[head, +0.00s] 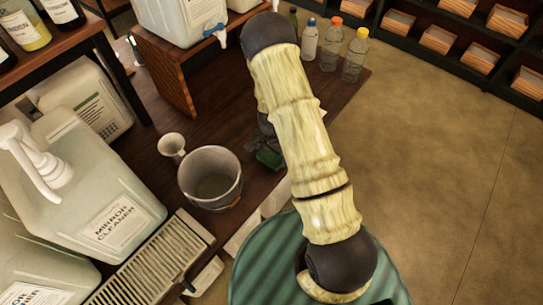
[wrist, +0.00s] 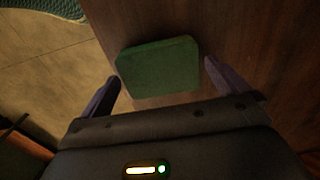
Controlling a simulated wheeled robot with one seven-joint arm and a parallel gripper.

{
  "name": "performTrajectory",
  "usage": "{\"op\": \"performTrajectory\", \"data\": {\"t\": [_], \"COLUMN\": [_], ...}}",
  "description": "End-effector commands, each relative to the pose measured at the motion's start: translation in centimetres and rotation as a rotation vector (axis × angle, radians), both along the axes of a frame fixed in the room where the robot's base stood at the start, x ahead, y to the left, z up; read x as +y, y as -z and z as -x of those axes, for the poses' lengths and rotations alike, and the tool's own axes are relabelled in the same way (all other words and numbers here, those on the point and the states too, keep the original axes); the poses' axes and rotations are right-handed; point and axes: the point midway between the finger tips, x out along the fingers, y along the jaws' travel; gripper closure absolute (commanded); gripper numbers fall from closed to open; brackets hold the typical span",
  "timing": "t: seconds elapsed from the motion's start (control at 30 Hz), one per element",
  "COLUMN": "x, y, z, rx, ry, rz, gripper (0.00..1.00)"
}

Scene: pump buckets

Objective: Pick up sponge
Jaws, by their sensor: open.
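The green sponge (wrist: 160,67) lies on the brown wooden table in the wrist view, close to the table's edge. My gripper (wrist: 162,78) is open, with one dark finger to the left of the sponge and one to the right. The sponge sits between and slightly beyond the fingertips, with a gap on the left and a small gap on the right. My arm hides much of the gripper there.
A grey bucket (head: 211,178) and a small pale cup (head: 172,146) stand left of the sponge. A large mirror cleaner jug (head: 85,195) and a slatted drip tray (head: 152,262) are farther left. Several bottles (head: 353,55) stand at the table's far end. Open floor lies right.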

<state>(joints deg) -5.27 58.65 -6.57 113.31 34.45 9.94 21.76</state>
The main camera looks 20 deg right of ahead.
Motion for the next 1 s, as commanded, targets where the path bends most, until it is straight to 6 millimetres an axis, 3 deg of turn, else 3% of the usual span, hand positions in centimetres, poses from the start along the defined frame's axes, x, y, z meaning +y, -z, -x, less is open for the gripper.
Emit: {"op": "performTrajectory", "data": {"t": [0.57, 0.6, 0.77, 1.0], "x": [-0.14, -0.13, -0.08, -0.02], "y": [0.46, 0.46, 0.45, 0.44], "z": [0.01, 0.01, 0.01, 0.0], "rx": [0.0, 0.0, -0.001, -0.001], "ry": [0.003, 0.003, 0.002, 0.001], "rz": [0.0, 0.0, -0.001, -0.001], "gripper": [0.0, 0.02, 0.33, 0.39]}}
